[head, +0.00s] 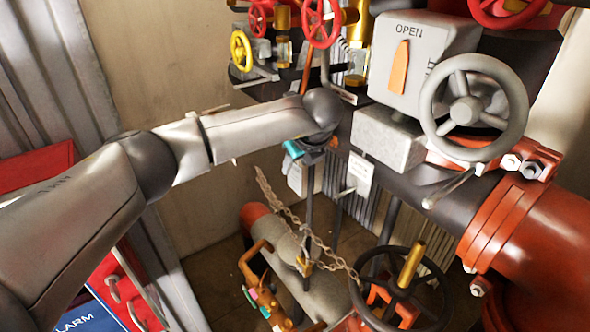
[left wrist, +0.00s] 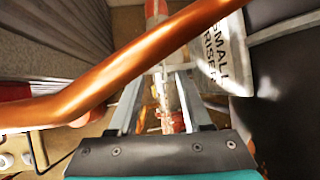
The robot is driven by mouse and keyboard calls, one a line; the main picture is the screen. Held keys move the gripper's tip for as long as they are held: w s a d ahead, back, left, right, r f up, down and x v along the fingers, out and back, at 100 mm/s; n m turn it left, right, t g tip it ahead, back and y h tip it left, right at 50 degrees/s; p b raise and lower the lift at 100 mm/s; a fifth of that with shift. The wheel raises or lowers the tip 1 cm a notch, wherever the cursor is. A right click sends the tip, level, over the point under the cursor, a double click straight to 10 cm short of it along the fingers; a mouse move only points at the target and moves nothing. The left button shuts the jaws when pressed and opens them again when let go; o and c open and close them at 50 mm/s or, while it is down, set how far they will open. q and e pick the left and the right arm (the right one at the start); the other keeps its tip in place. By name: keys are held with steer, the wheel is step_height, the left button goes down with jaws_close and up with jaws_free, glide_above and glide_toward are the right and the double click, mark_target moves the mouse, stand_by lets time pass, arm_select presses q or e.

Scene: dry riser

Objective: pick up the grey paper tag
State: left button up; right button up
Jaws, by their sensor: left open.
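A grey-white paper tag lettered "SMALL RISER" (left wrist: 222,52) hangs at the upper right of the left wrist view, partly behind an orange-copper bar. In the head view a pale tag (head: 360,174) with small print hangs below the grey valve box. Another pale piece (head: 296,179) shows just under my left gripper; I cannot tell which of the two is the lettered one. My left gripper (left wrist: 160,88) is open, with the lettered tag to the right of its fingers and not between them. In the head view my left gripper (head: 313,155) is small and its fingertips are unclear.
The copper bar (left wrist: 110,78) crosses close before the wrist camera. A grey handwheel (head: 474,108) and red flanged pipe (head: 530,225) stand right. A chain (head: 290,215) hangs below, above a black handwheel (head: 400,295). Red and yellow small valves (head: 241,50) sit above.

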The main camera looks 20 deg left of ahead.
arm_select(q)
steer(key=shift+w+a+f, duration=0.15)
steer(key=shift+w+f, duration=0.2)
steer(key=shift+f, duration=0.3)
jaws_close()
